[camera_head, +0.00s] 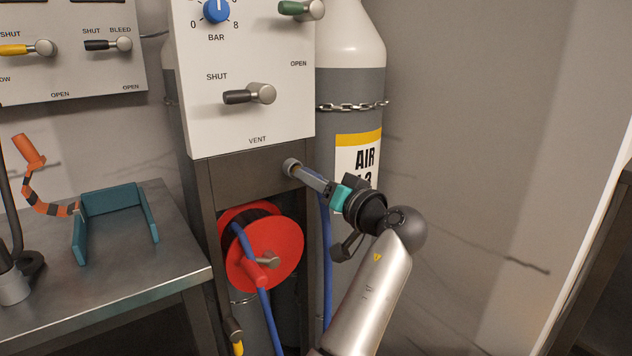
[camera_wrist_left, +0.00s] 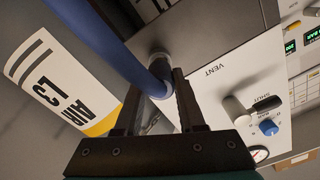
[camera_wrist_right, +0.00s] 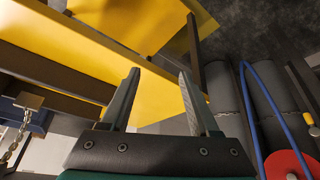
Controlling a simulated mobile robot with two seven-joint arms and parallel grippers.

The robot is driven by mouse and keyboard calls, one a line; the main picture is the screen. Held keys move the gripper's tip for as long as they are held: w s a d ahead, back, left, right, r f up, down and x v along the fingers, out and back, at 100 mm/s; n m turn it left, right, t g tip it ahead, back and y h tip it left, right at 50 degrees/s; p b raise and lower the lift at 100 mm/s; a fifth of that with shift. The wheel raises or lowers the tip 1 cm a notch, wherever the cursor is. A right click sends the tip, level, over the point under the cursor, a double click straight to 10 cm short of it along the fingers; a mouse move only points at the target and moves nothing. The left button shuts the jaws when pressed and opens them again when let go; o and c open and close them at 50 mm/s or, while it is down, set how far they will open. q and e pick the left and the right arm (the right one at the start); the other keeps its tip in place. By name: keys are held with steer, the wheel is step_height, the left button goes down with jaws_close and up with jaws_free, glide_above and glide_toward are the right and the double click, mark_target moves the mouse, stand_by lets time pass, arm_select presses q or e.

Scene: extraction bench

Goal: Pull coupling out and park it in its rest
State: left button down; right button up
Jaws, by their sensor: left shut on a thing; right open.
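The coupling (camera_head: 310,177) is a grey cylinder at the socket (camera_head: 291,166) on the dark panel below the vent board. It is in line with the socket and appears seated in it. The blue hose (camera_head: 326,265) hangs down behind my left gripper (camera_head: 322,184), which is shut on the coupling. The left wrist view shows the fingers on either side of the coupling (camera_wrist_left: 159,76), with the blue hose (camera_wrist_left: 100,25) crossing beside it. My right gripper (camera_wrist_right: 158,76) shows only in its own wrist view, open and empty. I cannot tell which part is the coupling's rest.
A red hose reel (camera_head: 285,245) hangs below the panel. A chained air cylinder (camera_head: 350,90) stands behind my left arm. A steel bench (camera_head: 150,275) with a teal cradle (camera_head: 112,197) is at left. Yellow panels (camera_wrist_right: 70,60) and a red reel (camera_wrist_right: 290,164) show in the right wrist view.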

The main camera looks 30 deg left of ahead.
arm_select(q)
steer(key=shift+x, duration=1.1)
steer(key=shift+c, duration=2.1)
jaws_free()
